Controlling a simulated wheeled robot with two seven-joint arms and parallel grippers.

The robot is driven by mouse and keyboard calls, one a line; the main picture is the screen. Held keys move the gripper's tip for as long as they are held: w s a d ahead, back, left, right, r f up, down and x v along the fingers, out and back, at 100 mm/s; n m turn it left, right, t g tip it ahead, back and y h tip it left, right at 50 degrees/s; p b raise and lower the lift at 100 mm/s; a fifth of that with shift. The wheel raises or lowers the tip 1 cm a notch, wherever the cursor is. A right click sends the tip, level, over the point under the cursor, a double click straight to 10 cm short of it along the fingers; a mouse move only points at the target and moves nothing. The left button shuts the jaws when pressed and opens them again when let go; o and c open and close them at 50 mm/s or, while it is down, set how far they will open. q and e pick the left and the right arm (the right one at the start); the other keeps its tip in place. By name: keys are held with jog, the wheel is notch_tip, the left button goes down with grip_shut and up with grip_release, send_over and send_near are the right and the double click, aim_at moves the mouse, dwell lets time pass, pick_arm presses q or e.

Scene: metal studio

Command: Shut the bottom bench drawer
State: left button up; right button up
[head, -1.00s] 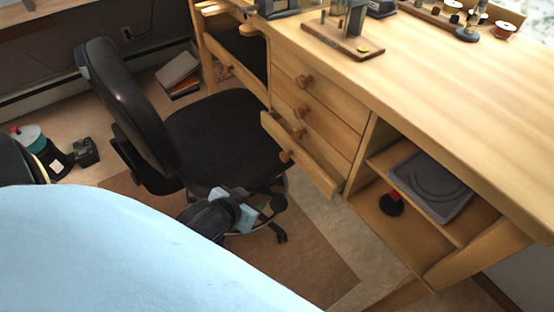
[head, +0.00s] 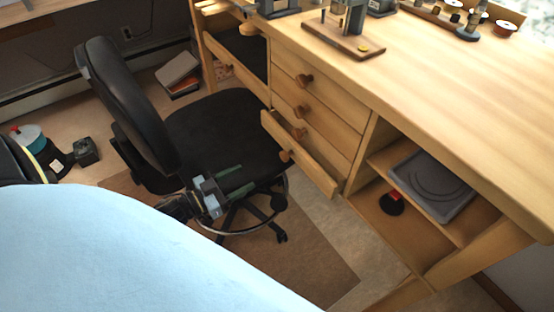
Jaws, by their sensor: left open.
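The bottom bench drawer (head: 311,168) stands pulled out from the wooden bench, its front face well clear of the drawers above. Its round wooden knob (head: 286,156) shows on the front. My left gripper (head: 248,177) is open and empty, its two green fingers pointing right toward the drawer front. It is left of the knob and apart from it, in front of the chair seat. My right gripper is not in view.
A black swivel chair (head: 217,135) stands left of the drawers, close to my left gripper. Right of the drawers is an open shelf with a grey tray (head: 431,184). Tools stand on the bench top (head: 430,75). Floor (head: 305,255) is clear below the drawer.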

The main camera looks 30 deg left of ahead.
aim_at(282, 157)
pick_arm(q)
jog(key=b+x, duration=0.2)
jog(key=x, duration=0.9)
jog(key=shift+w+b, duration=0.1)
jog(key=shift+b, duration=0.2)
jog(key=shift+w+d, duration=0.25)
jog(key=shift+w, duration=0.35)
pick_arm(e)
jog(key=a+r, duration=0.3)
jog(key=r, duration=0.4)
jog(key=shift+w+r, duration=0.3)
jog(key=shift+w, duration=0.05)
pick_arm(q)
jog(key=shift+c, duration=0.4)
grip_shut()
jog(key=shift+w, duration=0.1)
